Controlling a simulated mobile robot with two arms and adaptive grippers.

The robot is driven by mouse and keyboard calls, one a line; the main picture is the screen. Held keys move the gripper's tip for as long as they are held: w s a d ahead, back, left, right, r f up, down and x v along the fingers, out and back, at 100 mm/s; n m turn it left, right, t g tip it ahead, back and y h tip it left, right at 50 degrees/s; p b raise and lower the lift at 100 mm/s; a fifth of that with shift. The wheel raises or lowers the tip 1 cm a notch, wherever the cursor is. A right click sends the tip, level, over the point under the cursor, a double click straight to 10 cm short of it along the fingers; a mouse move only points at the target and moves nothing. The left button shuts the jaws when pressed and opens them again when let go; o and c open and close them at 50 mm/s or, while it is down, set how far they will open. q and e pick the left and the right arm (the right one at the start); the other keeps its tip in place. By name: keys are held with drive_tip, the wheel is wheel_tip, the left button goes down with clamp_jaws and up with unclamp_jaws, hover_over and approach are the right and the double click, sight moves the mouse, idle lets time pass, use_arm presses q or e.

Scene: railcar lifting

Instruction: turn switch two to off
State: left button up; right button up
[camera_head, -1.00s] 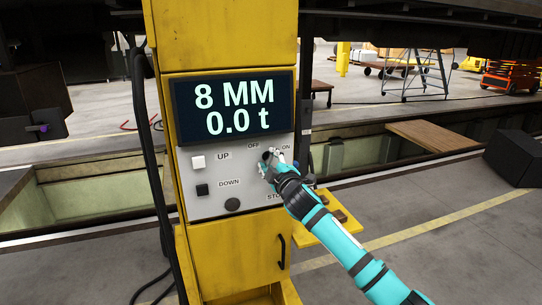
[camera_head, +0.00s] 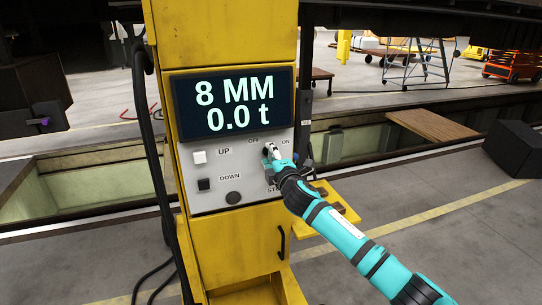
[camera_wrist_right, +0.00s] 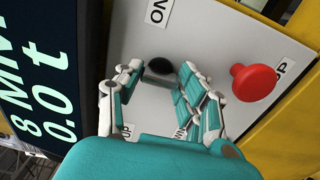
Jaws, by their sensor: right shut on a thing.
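A yellow lifting column (camera_head: 238,245) carries a grey control panel (camera_head: 212,172) with OFF and ON labels at its upper right. My right gripper (camera_head: 271,152) is at the panel just below these labels. In the right wrist view, its fingers (camera_wrist_right: 160,78) are shut around the switch's grey knob (camera_wrist_right: 158,79), with a black round part (camera_wrist_right: 160,65) behind it. The fingers hide much of the switch, so I cannot tell its exact position. The ON label (camera_wrist_right: 158,11) is at the top of that view. My left gripper is not in view.
A display (camera_head: 231,104) above the switch reads 8 MM and 0.0 t. White UP (camera_head: 199,157) and black DOWN (camera_head: 203,184) buttons are left of my gripper. A red stop button (camera_wrist_right: 254,82) sits close to my fingers. A yellow ledge (camera_head: 325,209) juts out below right.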

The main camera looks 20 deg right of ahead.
drive_tip(key=o, duration=1.2)
drive_tip(key=shift+c, duration=0.2)
drive_tip(key=shift+s, duration=0.15)
drive_tip(key=s, duration=1.1)
drive_tip(key=shift+s+d, duration=0.2)
drive_tip(key=shift+s, duration=0.2)
drive_tip(key=shift+f, duration=0.15)
